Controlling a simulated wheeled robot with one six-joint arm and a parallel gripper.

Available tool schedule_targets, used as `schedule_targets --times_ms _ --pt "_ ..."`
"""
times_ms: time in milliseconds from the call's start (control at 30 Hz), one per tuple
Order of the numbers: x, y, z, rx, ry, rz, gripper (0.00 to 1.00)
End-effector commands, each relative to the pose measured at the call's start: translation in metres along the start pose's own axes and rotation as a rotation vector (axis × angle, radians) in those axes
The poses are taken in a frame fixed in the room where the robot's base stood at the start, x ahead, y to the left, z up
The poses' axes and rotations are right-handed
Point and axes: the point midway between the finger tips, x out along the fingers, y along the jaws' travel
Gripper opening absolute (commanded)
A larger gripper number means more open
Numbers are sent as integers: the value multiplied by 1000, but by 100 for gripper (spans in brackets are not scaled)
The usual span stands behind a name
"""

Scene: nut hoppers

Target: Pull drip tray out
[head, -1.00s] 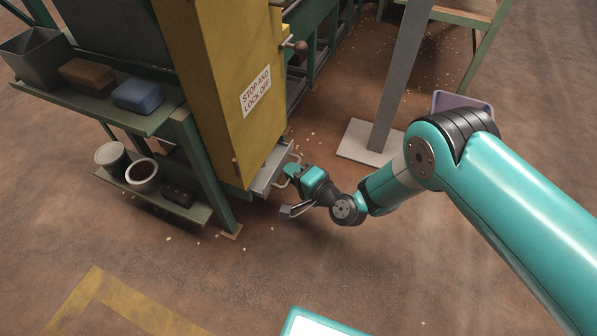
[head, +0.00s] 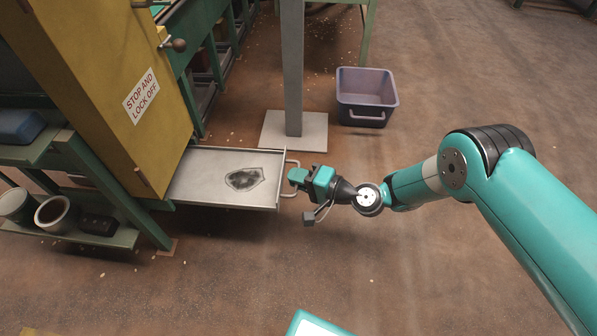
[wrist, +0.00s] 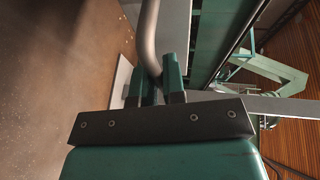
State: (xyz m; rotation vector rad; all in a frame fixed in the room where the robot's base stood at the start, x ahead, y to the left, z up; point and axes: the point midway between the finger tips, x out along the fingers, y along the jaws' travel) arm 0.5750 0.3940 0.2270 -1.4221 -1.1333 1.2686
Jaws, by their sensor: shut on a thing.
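The drip tray (head: 206,182) is a flat grey metal tray. It sticks out a long way to the right from under the yellow machine cabinet (head: 120,90), and a dark, wet-looking patch (head: 245,178) lies on its floor. A bent bar handle (head: 291,164) is fixed to its right end. My gripper (head: 294,177) is at that handle, with its fingers shut on it. In the wrist view the handle bar (wrist: 150,40) runs down between my two green fingertips (wrist: 163,82). The tray's inner end is hidden under the cabinet.
A purple bin (head: 366,97) stands on the floor behind, beside a grey post (head: 292,70) on a square base plate (head: 294,136). A green shelf (head: 120,237) with cups and a dark box is at left. The floor in front and to the right is open.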

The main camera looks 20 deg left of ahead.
Motion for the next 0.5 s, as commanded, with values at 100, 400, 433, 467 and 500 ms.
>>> schedule_targets --times_ms 100,400,433,467,500 --pt "1 0 8 4 -24 0 0" --pt "3 0 10 5 -32 0 0" --pt "3 0 10 5 -32 0 0" --pt "3 0 10 5 -32 0 0" --pt "3 0 10 5 -32 0 17"
